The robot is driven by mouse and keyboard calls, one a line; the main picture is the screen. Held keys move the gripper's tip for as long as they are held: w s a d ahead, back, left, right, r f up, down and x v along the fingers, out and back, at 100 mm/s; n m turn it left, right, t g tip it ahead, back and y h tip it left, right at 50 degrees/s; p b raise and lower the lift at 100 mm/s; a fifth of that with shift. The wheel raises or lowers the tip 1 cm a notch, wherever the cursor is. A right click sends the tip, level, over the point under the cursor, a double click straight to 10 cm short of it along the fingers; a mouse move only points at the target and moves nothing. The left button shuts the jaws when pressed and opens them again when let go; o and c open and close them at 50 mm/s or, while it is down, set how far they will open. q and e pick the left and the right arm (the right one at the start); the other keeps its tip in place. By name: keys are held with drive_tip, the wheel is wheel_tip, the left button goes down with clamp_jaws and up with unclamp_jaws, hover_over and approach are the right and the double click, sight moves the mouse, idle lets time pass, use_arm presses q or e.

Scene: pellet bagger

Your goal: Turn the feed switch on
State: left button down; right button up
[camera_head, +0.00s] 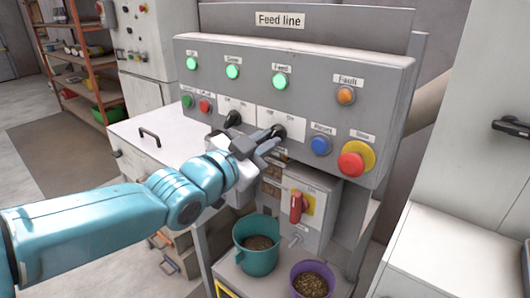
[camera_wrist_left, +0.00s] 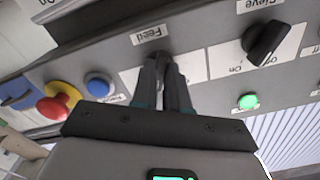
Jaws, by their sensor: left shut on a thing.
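The feed switch (camera_head: 279,132) is a black rotary knob on a white plate on the grey "Feed line" panel. My left gripper (camera_head: 270,143) reaches it from the front left. In the left wrist view, which shows the panel upside down, the fingers (camera_wrist_left: 164,75) are closed around the feed switch (camera_wrist_left: 159,57) under the "Feed" label (camera_wrist_left: 149,35). The fingers cover most of the knob, so I cannot tell which way it points. The feed lamp (camera_head: 280,81) above it glows green. My right gripper is not in view.
A second black knob, the sieve switch (camera_head: 232,119), sits just left. A blue button (camera_head: 320,145) and a red emergency button (camera_head: 352,165) on yellow are to the right. Below are a red-handled switch (camera_head: 296,207), a teal bucket (camera_head: 257,263) and a purple pot (camera_head: 303,291).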

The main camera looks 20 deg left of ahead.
use_arm(q)
drive_tip(key=shift+m, duration=0.3)
drive_tip(key=c, duration=1.1)
unclamp_jaws()
drive_tip(key=shift+c, duration=0.2)
drive_tip(key=p+v, duration=0.2)
drive_tip(key=v, duration=1.4)
drive_tip(key=shift+s, duration=0.2)
